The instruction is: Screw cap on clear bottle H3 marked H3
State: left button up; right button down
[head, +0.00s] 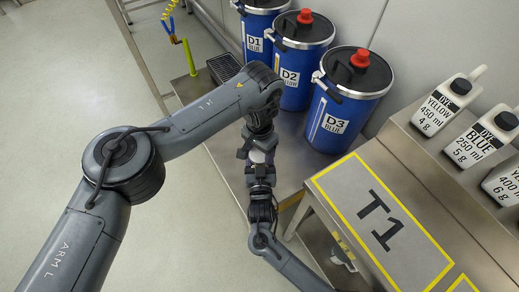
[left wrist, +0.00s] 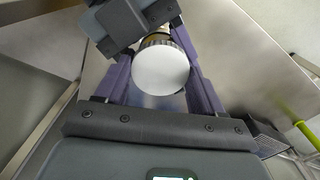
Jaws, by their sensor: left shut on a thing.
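My left gripper (head: 258,150) points down over the metal bench, near its left edge. In the left wrist view its two purple fingers stand on either side of a round white cap (left wrist: 161,69) with a ribbed rim, and it is shut on the cap. A small pale part (head: 258,157) shows below it in the head view. My right gripper (head: 261,178) is close beneath, and its dark body (left wrist: 130,24) crosses the top of the left wrist view. Its fingertips are hidden. Bottle H3 and its label cannot be made out; the grippers and cap cover that spot.
Blue drums D1 (head: 257,27), D2 (head: 298,65) and D3 (head: 345,107) stand behind on the bench. A grey T1 panel (head: 345,187) lies to the right. White dye bottles (head: 447,103) stand on a ledge at far right. A yellow-green stand (head: 189,57) is at the back left.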

pick_arm(q)
jog(key=m, duration=0.2)
jog(key=shift+w+a+m, duration=0.1)
jog(key=shift+a+m, duration=0.05)
jog(key=shift+m, duration=0.25)
jog(key=o, duration=1.2)
jog(key=shift+c, duration=0.2)
jog(key=shift+s+d, duration=0.2)
jog(key=shift+d, duration=0.05)
jog(key=shift+w+a+r, duration=0.1)
jog(key=shift+r, duration=2.1)
jog(key=shift+o, duration=0.6)
jog(key=shift+a, duration=0.1)
